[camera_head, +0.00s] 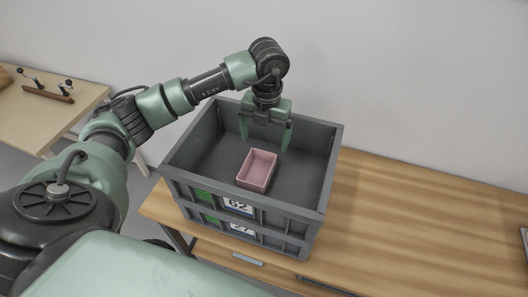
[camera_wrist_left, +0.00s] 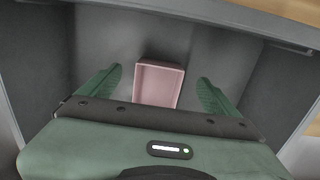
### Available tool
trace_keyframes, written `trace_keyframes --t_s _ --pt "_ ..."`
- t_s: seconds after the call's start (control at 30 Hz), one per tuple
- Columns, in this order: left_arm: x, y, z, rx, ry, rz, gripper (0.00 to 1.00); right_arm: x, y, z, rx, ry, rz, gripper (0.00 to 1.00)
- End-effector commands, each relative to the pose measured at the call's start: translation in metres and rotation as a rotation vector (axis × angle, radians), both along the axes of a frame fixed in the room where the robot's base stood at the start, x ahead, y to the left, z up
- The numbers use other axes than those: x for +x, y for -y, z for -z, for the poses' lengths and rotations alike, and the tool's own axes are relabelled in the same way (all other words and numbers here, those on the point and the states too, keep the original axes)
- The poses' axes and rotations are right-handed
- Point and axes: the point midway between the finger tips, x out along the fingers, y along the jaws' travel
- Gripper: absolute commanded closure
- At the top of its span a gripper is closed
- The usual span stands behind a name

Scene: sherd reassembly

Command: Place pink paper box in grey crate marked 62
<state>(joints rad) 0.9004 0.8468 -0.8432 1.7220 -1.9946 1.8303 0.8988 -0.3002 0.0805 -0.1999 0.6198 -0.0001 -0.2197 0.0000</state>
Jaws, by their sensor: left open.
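The pink paper box (camera_head: 257,171) sits inside the grey crate (camera_head: 334,167), whose front label reads 62. The box is open-topped and empty. My left gripper (camera_head: 264,137) is open above the crate's inside, a little behind and above the box, its fingers apart from it. In the left wrist view the box (camera_wrist_left: 159,84) shows between the two open fingers (camera_wrist_left: 160,88), with its near end hidden behind the gripper body. The crate's inner floor and walls surround it there. My right gripper is not in view.
The 62 crate is stacked on another grey crate marked 27 (camera_head: 243,230). Another table (camera_head: 35,115) with a dark-handled tool stands at the left. A wall is behind.

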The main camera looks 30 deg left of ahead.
Motion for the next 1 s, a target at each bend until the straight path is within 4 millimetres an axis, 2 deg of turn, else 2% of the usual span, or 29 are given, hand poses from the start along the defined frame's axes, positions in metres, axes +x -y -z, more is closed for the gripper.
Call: trace_keyframes --t_s 0.1,0.3,0.87,1.0 --pt "0.001 0.001 -0.022 0.0 0.004 0.0 0.08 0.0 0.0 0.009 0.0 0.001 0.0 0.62" --pt "0.001 0.002 -0.044 -0.001 0.001 0.0 0.08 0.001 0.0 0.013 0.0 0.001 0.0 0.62" --pt "0.0 0.002 -0.049 0.0 -0.001 0.0 0.08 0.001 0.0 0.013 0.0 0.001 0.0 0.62" --pt "0.0 0.002 -0.06 0.0 -0.001 0.0 0.08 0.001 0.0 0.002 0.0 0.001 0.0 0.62"
